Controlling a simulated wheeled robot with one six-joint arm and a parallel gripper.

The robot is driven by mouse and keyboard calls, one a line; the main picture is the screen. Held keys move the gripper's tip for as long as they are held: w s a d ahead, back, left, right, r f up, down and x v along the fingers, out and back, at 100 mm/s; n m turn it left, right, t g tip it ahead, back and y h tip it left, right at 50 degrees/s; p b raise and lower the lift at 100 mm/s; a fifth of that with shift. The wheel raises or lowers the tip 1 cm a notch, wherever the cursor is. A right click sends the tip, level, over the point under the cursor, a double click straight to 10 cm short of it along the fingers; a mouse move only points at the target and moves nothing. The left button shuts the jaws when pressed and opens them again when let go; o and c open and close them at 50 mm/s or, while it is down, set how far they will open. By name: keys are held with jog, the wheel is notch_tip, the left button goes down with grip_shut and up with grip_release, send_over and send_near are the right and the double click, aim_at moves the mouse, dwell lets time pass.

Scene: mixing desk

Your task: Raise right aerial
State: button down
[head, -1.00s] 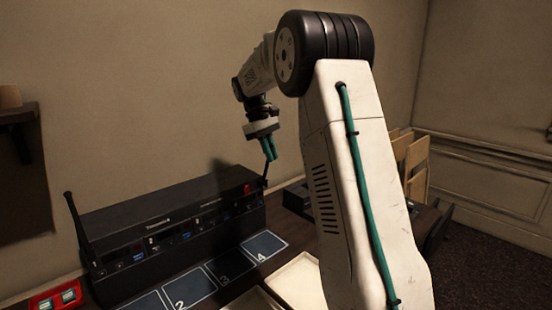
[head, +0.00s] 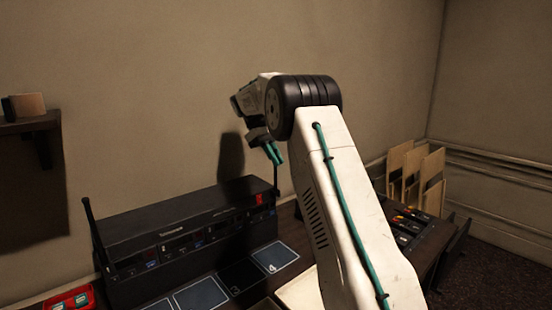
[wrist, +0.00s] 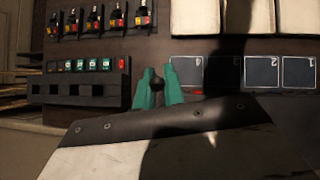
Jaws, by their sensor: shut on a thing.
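The long black radio unit (head: 185,222) stands on the desk against the wall. Its right aerial (head: 275,180) is a thin dark rod that stands about upright at the right end. Its left aerial (head: 94,232) leans a little to the left. My gripper (head: 274,155), with teal fingers, is at the top of the right aerial. In the wrist view, my gripper (wrist: 160,86) is shut on the dark round tip (wrist: 157,84) of the right aerial. The radio's top fills the lower part of that view. The aerial's rod below the tip is hidden there.
Numbered dark tiles (head: 275,257) lie in front of the radio, with pale trays (wrist: 298,18) beyond them. A red box (head: 68,301) sits at the left.

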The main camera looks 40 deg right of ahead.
jog(key=c, duration=1.5)
grip_release()
